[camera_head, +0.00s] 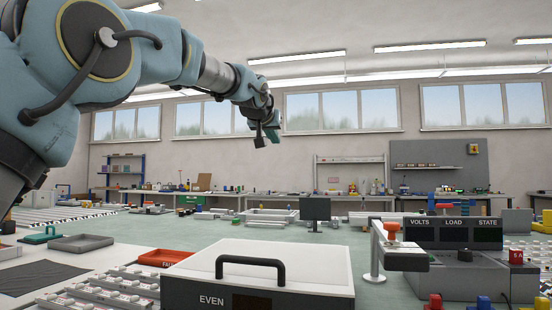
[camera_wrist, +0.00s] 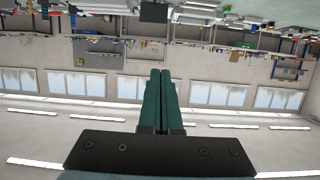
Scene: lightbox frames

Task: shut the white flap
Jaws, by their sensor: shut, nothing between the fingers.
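A white panel (camera_head: 310,258) with a black bar handle (camera_head: 250,262) lies at the bottom centre of the head view. It tops a box whose dark front (camera_head: 300,301) reads EVEN. It is the likeliest white flap, but I cannot tell how far open it stands. My gripper (camera_head: 267,140) is high in the air beyond and well above it, apart from everything. In the wrist view my gripper (camera_wrist: 161,74) shows its two green fingers together and empty. The panel is not seen in the wrist view.
A device with a VOLTS, LOAD, STATE display (camera_head: 453,233) stands at the right, beside a grey post with a red top (camera_head: 391,229). A red tray (camera_head: 163,257) and a grey tray (camera_head: 82,243) lie at the left. A small monitor (camera_head: 315,209) stands behind. The air around my gripper is clear.

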